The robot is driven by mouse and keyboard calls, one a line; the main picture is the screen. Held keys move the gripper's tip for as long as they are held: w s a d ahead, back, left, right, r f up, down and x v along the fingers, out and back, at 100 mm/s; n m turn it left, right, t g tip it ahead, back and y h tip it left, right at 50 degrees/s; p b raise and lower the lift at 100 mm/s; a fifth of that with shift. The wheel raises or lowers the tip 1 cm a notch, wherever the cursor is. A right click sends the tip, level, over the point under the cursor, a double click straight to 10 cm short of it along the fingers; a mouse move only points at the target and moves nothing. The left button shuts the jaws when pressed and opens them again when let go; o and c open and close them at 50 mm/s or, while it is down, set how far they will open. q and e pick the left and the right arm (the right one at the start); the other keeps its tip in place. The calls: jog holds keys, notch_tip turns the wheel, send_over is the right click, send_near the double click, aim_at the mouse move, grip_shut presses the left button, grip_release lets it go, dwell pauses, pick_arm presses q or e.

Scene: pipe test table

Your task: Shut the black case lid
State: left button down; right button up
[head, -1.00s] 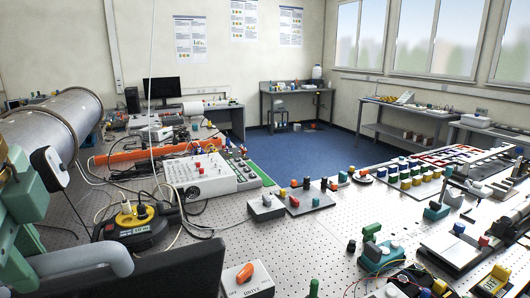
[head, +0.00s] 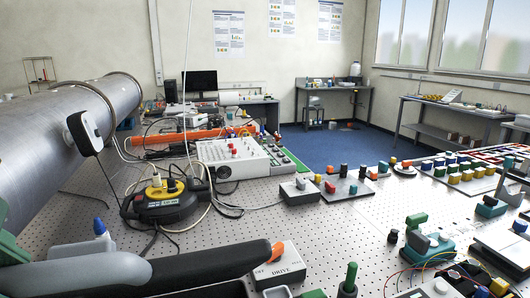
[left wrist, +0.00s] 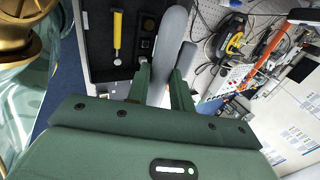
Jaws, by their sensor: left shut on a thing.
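The black case lid (head: 205,266) shows only in part at the lower left of the head view, as a dark edge cut off by the frame. A grey rounded bar (head: 85,277) lies along it and also shows in the left wrist view (left wrist: 172,40). There my left gripper (left wrist: 162,75) has its green fingers on both sides of this bar, shut on it. Behind it is a dark case interior (left wrist: 104,62) with a yellow-handled tool (left wrist: 117,38). How the bar joins the lid is hidden. My right gripper is out of view.
A black and yellow cable reel (head: 160,203) with loose cables stands beyond the lid. A large metal pipe (head: 60,135) is at left. The perforated tabletop (head: 330,240) is partly clear in the middle.

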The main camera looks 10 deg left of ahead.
pick_arm(q)
jog(key=shift+s+d+f+b, duration=0.3)
jog(key=shift+s+f, duration=0.1)
jog(key=shift+s, duration=0.1)
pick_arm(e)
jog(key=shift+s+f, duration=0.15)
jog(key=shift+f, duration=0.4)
pick_arm(q)
jog(key=shift+t, duration=0.3)
